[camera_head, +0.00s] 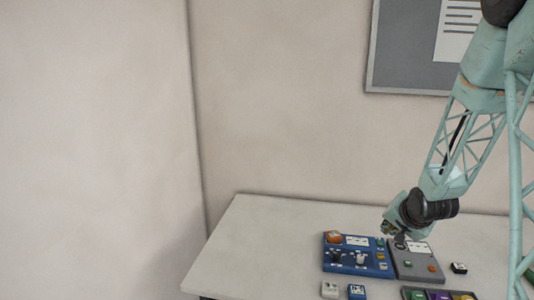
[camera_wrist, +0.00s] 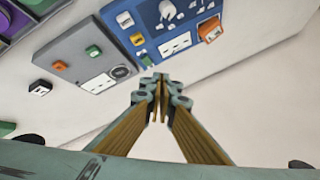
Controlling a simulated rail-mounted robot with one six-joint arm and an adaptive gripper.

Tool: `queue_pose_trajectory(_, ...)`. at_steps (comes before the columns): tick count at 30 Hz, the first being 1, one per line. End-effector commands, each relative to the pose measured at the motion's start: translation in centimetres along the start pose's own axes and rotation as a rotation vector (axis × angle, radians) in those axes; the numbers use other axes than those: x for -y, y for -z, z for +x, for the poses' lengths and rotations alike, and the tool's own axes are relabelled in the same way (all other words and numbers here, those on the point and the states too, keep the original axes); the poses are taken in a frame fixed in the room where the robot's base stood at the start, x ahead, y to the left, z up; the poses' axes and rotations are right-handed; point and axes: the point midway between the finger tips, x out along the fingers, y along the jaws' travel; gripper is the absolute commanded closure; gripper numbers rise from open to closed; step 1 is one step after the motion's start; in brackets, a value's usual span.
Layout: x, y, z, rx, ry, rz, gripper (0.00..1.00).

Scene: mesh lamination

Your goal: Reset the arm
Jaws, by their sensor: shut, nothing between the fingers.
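My arm (camera_head: 455,150) reaches down from the upper right in the head view. Its gripper (camera_head: 390,230) hangs at the back edge of the grey panel and partly covers it. In the wrist view my gripper (camera_wrist: 160,82) is shut and empty, with its fingertips together. The fingertips point toward the panels, and I cannot tell whether they touch anything.
A blue panel (camera_head: 357,267) with knobs and an orange button lies beside a grey panel (camera_head: 418,262) on the white table (camera_head: 250,235). Small loose blocks (camera_head: 330,289) sit in front. A noticeboard (camera_head: 405,50) hangs behind. The table's left part is clear.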

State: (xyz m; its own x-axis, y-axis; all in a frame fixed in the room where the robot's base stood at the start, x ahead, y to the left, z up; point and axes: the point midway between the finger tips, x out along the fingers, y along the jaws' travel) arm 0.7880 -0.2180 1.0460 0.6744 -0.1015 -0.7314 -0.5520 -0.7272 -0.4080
Motion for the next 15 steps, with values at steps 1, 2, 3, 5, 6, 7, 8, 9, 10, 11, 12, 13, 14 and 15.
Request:
queue_pose_trajectory(1, 0.5, 0.1, -1.1, 0.000, -0.004, -0.014, 1.00)
queue_pose_trajectory(2, 0.6, 0.1, -1.6, 0.002, -0.009, -0.022, 1.00)
queue_pose_trajectory(3, 0.8, 0.1, -2.3, 0.004, -0.014, -0.032, 1.00)
queue_pose_trajectory(5, 1.1, 0.0, -3.3, 0.008, -0.021, -0.048, 1.00)
queue_pose_trajectory(6, 1.3, -0.1, -4.0, 0.011, -0.026, -0.059, 1.00)
queue_pose_trajectory(7, 1.5, -0.1, -4.6, 0.013, -0.029, -0.066, 1.00)
queue_pose_trajectory(8, 1.6, -0.2, -5.1, 0.015, -0.033, -0.074, 1.00)
queue_pose_trajectory(9, 1.8, -0.2, -5.8, 0.017, -0.038, -0.085, 1.00)
queue_pose_trajectory(10, 2.0, -0.3, -6.4, 0.019, -0.041, -0.091, 1.00)
queue_pose_trajectory(11, 2.1, -0.4, -6.9, 0.022, -0.045, -0.098, 1.00)
queue_pose_trajectory(12, 2.3, -0.4, -7.7, 0.024, -0.049, -0.109, 1.00)
queue_pose_trajectory(13, 2.4, -0.5, -8.2, 0.027, -0.053, -0.117, 1.00)
queue_pose_trajectory(14, 2.5, -0.6, -8.7, 0.029, -0.055, -0.124, 1.00)
queue_pose_trajectory(15, 2.7, -0.7, -9.5, 0.032, -0.060, -0.134, 1.00)
